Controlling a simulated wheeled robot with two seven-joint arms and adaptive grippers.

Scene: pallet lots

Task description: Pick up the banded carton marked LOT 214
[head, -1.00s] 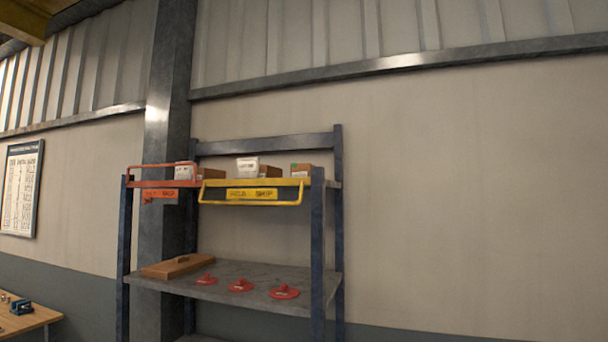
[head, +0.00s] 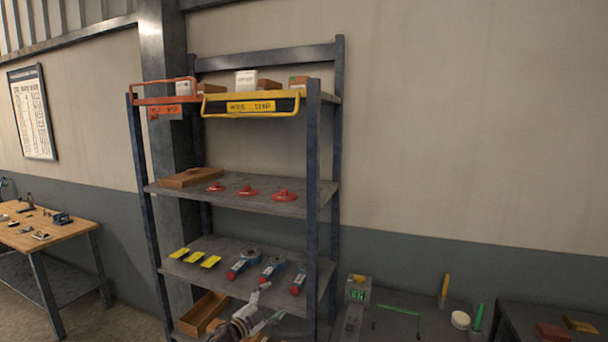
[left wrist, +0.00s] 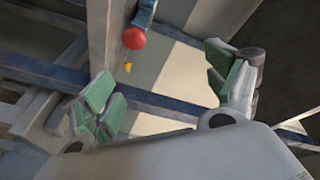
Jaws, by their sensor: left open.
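Small cartons stand on the top shelf of the blue-framed rack. My left gripper (head: 266,308) is low in front of the rack, far below the cartons. In the left wrist view its green-padded fingers (left wrist: 166,82) are apart with nothing held between them. My right gripper is not in view.
An orange bin front (head: 165,100) and a yellow guard (head: 250,104) edge the top shelf. Middle shelves (head: 240,203) hold a wooden tray, red-knobbed items and blue-red tools. A wooden bench (head: 50,232) stands left, and a dark table (head: 395,320) stands right.

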